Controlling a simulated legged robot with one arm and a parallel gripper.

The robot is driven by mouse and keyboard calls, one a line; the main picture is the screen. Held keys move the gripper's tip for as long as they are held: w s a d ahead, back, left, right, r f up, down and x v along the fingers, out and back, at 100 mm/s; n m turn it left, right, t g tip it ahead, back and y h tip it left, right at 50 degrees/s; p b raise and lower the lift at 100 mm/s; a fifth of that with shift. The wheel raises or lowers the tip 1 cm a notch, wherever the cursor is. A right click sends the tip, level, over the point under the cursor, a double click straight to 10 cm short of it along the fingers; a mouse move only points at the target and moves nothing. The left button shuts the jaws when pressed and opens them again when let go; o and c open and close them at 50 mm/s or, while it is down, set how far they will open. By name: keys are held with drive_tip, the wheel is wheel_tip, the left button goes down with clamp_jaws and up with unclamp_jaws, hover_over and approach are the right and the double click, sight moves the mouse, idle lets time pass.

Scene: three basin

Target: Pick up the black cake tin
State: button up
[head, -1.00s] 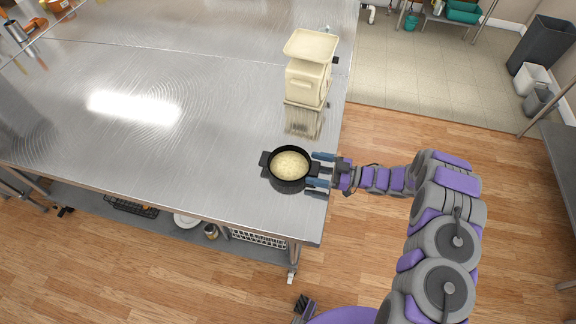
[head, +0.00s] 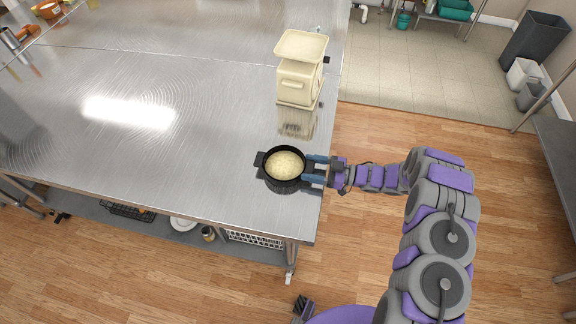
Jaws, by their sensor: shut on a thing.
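The black cake tin (head: 283,184) is round with two side handles and pale yellow contents. It is at the right edge of the steel table, in the middle of the head view. My gripper (head: 314,171) reaches in from the right and is shut on the tin's right handle. The fingers hide most of that handle. The tin looks upright, and I cannot tell whether its base is touching the table or slightly above it.
The table is clear to the left of the tin. A lower shelf holds several dishes. Grey bins (head: 532,42) stand far right on the tiled floor.

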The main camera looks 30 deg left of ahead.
drive_tip(key=shift+a+r, duration=0.1)
drive_tip(key=shift+a, duration=0.15)
drive_tip(key=shift+a+r, duration=0.2)
drive_tip(key=shift+d+r, duration=0.15)
drive_tip(key=shift+r, duration=0.6)
drive_tip(key=shift+d+r, duration=0.15)
drive_tip(key=shift+r, duration=0.55)
drive_tip(key=s+d+r+p, duration=0.1)
drive_tip(key=s+d, duration=0.9)
drive_tip(key=s, duration=0.2)
drive_tip(key=shift+r, duration=0.25)
drive_tip(key=shift+s, duration=0.15)
